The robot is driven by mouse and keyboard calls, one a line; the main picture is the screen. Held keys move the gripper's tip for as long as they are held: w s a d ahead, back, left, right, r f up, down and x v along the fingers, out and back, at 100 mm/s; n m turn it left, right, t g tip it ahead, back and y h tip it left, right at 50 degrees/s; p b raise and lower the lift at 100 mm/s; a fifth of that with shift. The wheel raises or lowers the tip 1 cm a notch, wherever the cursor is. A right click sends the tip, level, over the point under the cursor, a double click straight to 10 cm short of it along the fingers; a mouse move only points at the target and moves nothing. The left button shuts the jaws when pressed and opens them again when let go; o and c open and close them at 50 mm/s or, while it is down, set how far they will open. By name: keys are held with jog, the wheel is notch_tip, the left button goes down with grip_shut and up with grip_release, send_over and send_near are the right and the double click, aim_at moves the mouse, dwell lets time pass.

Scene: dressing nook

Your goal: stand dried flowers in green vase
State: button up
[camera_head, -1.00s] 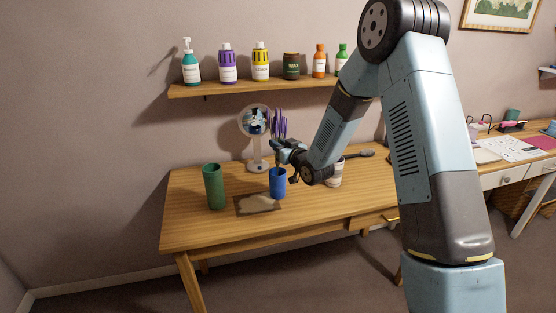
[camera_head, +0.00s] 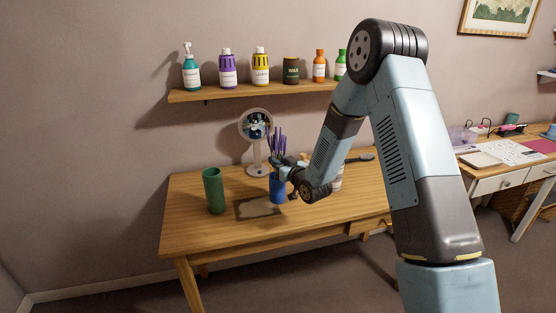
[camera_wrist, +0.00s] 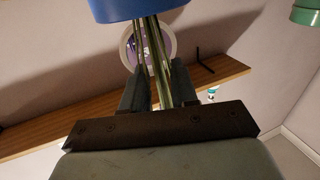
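The dried flowers (camera_head: 276,142) are a purple-topped bunch, upright above the blue vase (camera_head: 277,190). My gripper (camera_head: 283,163) is just above the blue vase's rim. In the wrist view, my gripper (camera_wrist: 158,88) is shut on the green stems (camera_wrist: 153,60), which run between its fingers to the blue vase (camera_wrist: 130,8). How deep the stem ends are is hidden. The green vase (camera_head: 214,190) stands upright and apart, left on the table, with no flowers showing. Part of it shows at the wrist view's upper right (camera_wrist: 306,12).
A grey mat (camera_head: 257,208) lies before the blue vase on the wooden table (camera_head: 190,235). A round mirror (camera_head: 255,125) stands behind. A pale cup, partly hidden by my arm, and a dark brush (camera_head: 360,158) are right. A shelf (camera_head: 240,93) with several bottles hangs above.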

jog(key=o, duration=0.4)
jog(key=shift+r, duration=0.1)
jog(key=v, duration=1.2)
jog(key=s+d+r+m+g+h, duration=0.2)
jog(key=s+d+r+h, duration=0.2)
jog(key=d+r, duration=0.3)
jog(key=s+d+r+m+g+h, duration=0.15)
jog(key=s+d+r+h, duration=0.35)
jog(key=r, duration=0.5)
jog(key=s+d+r+m+g, duration=0.1)
jog(key=s+r+g, duration=0.1)
jog(key=s, duration=0.6)
jog(key=s+d+r+m+g, duration=0.1)
jog(key=s+d+r+g, duration=0.1)
jog(key=s, duration=0.7)
jog(key=s+d+r+m+g+h, duration=0.1)
jog(key=s+d+r+g, duration=0.1)
jog(key=s, duration=0.7)
jog(key=shift+s+d+r, duration=0.15)
jog(key=shift+r, duration=0.05)
